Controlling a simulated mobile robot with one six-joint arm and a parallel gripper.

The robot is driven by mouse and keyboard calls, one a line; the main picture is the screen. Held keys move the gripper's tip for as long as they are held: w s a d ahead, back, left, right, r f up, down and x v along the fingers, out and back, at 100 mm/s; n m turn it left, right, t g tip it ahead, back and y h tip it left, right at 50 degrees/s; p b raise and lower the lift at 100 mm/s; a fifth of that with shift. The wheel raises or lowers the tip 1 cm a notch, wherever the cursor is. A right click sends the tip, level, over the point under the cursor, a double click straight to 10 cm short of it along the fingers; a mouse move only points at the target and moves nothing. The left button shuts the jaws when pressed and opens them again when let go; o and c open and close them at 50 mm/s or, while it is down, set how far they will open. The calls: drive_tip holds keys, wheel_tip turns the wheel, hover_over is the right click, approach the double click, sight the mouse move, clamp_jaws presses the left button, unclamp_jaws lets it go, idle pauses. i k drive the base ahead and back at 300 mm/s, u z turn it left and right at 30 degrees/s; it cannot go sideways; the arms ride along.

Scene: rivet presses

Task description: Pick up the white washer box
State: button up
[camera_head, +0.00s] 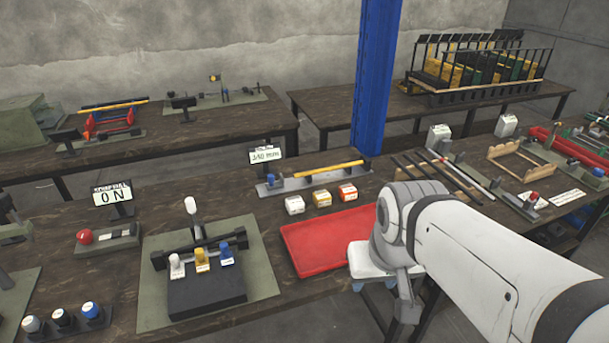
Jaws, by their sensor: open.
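The white washer box (295,205) is a small white carton on the long front table. My gripper (374,286) hangs below my white wrist, right of the red tray and well apart from the washer box. It is open, its jaws are partly hidden by my arm, and I see nothing between them.
A red tray (310,262) lies in front of the boxes. A blue post (374,75) rises behind the table. A sign stand (266,157) and a yellow rod (330,170) are behind the row. A press fixture (206,290) stands left. Table space left of the tray is narrow.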

sight(294, 204)
drive_tip(key=u, duration=2.35)
drive_tip(key=k, duration=0.95)
drive_tip(key=z, duration=1.25)
drive_tip(key=i, duration=1.25)
drive_tip(key=z, duration=0.1)
